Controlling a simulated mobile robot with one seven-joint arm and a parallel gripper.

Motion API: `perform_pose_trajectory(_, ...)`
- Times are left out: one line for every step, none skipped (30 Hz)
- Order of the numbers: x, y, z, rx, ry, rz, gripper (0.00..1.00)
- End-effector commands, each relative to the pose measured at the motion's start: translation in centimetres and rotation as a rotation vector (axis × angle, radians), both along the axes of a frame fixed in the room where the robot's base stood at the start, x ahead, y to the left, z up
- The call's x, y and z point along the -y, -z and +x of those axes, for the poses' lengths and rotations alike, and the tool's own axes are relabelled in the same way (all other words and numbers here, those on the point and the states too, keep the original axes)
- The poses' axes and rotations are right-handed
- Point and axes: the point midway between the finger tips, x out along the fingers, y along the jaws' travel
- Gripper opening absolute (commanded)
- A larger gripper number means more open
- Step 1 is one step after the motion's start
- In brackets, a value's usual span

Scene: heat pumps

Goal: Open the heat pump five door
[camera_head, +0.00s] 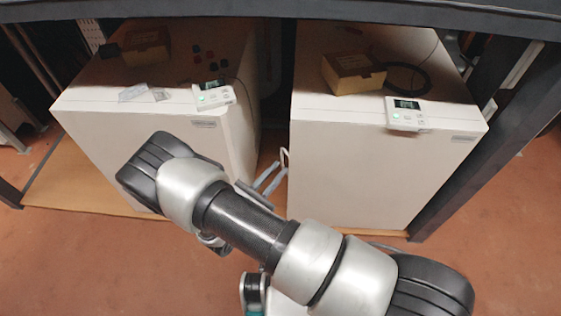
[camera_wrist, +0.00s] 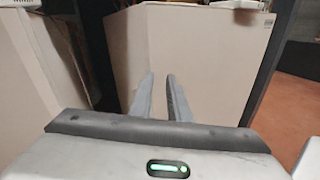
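Two white heat pump cabinets stand side by side in the head view, a left cabinet (camera_head: 100,130) and a right cabinet (camera_head: 350,180). No number is readable, so I cannot tell which is heat pump five. My gripper (camera_head: 275,172) is low, at the gap between them, with two grey fingers slightly apart and nothing seen between them. In the wrist view, my gripper (camera_wrist: 159,75) points towards the right cabinet's pale front (camera_wrist: 205,60), with the left cabinet's pale panel (camera_wrist: 40,55) beside it. Contact cannot be told. My arm hides part of both fronts.
Control panels (camera_head: 214,97) (camera_head: 405,115) sit on the cabinet tops, with a cardboard box (camera_head: 353,72) on the right one. A dark frame post (camera_head: 490,140) stands at right. Red floor (camera_head: 90,255) in front is clear.

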Motion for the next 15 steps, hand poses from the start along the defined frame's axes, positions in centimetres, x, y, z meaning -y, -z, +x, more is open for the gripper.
perform_pose_trajectory(-0.8,3.6,-0.8,-0.010,-0.086,-0.055,0.16)
perform_pose_trajectory(-1.3,4.9,-1.1,-0.013,-0.128,-0.077,0.16)
perform_pose_trajectory(-1.9,6.4,-1.5,-0.017,-0.179,-0.102,0.16)
perform_pose_trajectory(-2.2,7.4,-1.8,-0.019,-0.213,-0.119,0.16)
perform_pose_trajectory(-2.5,8.2,-2.0,-0.021,-0.241,-0.133,0.16)
perform_pose_trajectory(-2.7,9.1,-2.3,-0.024,-0.272,-0.148,0.16)
perform_pose_trajectory(-2.9,9.5,-2.5,-0.025,-0.290,-0.156,0.16)
perform_pose_trajectory(-3.0,10.0,-2.6,-0.027,-0.305,-0.163,0.16)
perform_pose_trajectory(-3.2,10.3,-2.6,-0.028,-0.318,-0.168,0.16)
perform_pose_trajectory(-3.2,10.4,-2.6,-0.028,-0.324,-0.172,0.16)
perform_pose_trajectory(-3.1,10.5,-2.4,-0.028,-0.328,-0.173,0.16)
perform_pose_trajectory(-3.1,10.6,-2.1,-0.028,-0.330,-0.174,0.16)
perform_pose_trajectory(-3.0,10.6,-1.8,-0.028,-0.330,-0.174,0.16)
perform_pose_trajectory(-2.9,10.5,-1.4,-0.027,-0.327,-0.174,0.16)
perform_pose_trajectory(-2.7,10.5,-0.8,-0.027,-0.325,-0.173,0.16)
